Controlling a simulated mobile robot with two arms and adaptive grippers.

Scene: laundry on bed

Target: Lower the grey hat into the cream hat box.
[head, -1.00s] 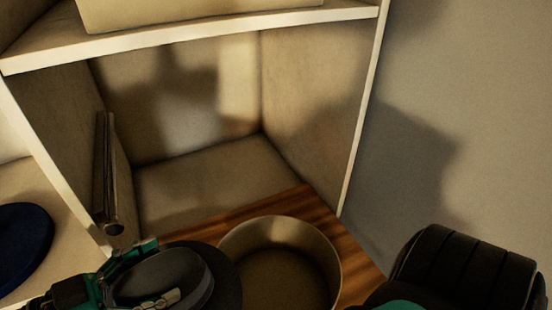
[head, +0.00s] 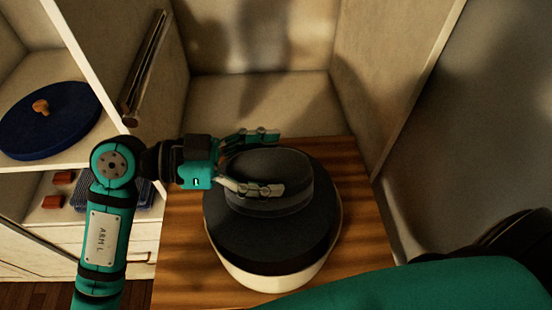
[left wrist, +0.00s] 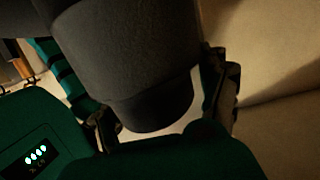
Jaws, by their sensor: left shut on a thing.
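The grey hat (head: 268,238) is over the cream hat box (head: 272,279), crown up, in the head view. Its brim hides the box opening and most of the rim. I cannot tell whether the brim touches the rim or hangs just above it. My left gripper (head: 276,162) comes from the left, its fingers shut on either side of the hat's crown. In the left wrist view the dark crown (left wrist: 150,112) sits between the two fingers. My right gripper is out of view.
The box stands on a striped wooden top (head: 190,255) in front of an open cream cubby (head: 262,100). On the left, a shelf holds a round dark-blue lid (head: 50,125) with a wooden knob. A grey wall is at the right.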

